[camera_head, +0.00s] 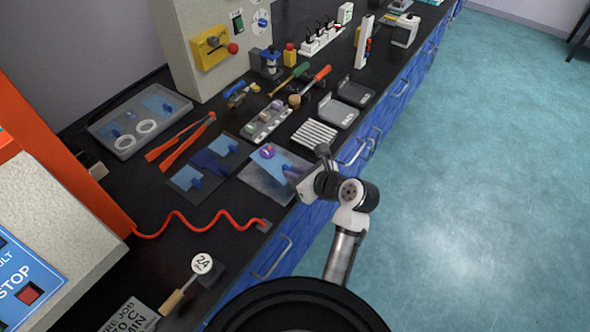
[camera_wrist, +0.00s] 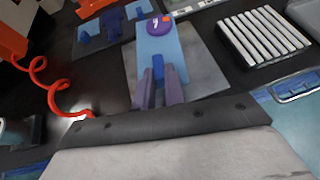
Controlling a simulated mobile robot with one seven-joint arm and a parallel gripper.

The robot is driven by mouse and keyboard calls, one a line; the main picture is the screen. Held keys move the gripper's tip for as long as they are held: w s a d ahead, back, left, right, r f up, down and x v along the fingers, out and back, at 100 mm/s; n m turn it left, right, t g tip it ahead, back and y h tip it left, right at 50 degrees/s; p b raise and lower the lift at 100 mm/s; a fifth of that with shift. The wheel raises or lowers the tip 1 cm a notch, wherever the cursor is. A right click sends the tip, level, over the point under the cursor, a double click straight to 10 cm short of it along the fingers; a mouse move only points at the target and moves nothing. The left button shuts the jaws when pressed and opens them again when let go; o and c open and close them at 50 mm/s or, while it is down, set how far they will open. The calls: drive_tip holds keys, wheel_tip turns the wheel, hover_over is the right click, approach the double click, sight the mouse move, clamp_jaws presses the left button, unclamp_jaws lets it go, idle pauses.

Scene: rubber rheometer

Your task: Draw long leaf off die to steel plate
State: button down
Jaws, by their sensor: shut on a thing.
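A light blue leaf (camera_wrist: 178,52) lies over a grey steel plate (camera_wrist: 208,72) near the bench's front edge. The plate also shows in the head view (camera_head: 262,184). A purple disc (camera_wrist: 160,23) with a small white mark sits at the leaf's far end; the head view shows it too (camera_head: 267,152). My gripper (camera_wrist: 161,84) is low over the plate, its purple-grey fingers shut on the leaf's near end. In the head view my gripper (camera_head: 293,174) reaches in from the right. I cannot tell which thing is the die.
A dark plate (camera_head: 187,178) with blue sheets and a blue tab lies just left. A ribbed white block (camera_head: 315,134) is to the right. A coiled red cord (camera_head: 190,224) runs along the front left. Tongs (camera_head: 180,143) and a grey tray (camera_head: 125,148) lie behind.

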drive_tip(key=shift+f+b, duration=0.5)
drive_tip(key=shift+f, duration=1.4)
drive_tip(key=c, duration=1.4)
unclamp_jaws()
drive_tip(key=shift+s+d+r+p, duration=0.5)
drive_tip(key=shift+d+r+p, duration=0.3)
drive_tip(key=shift+p, duration=0.15)
drive_tip(key=shift+w+v, duration=0.25)
drive_tip(key=shift+v, duration=2.15)
drive_tip(key=shift+d+r, duration=0.15)
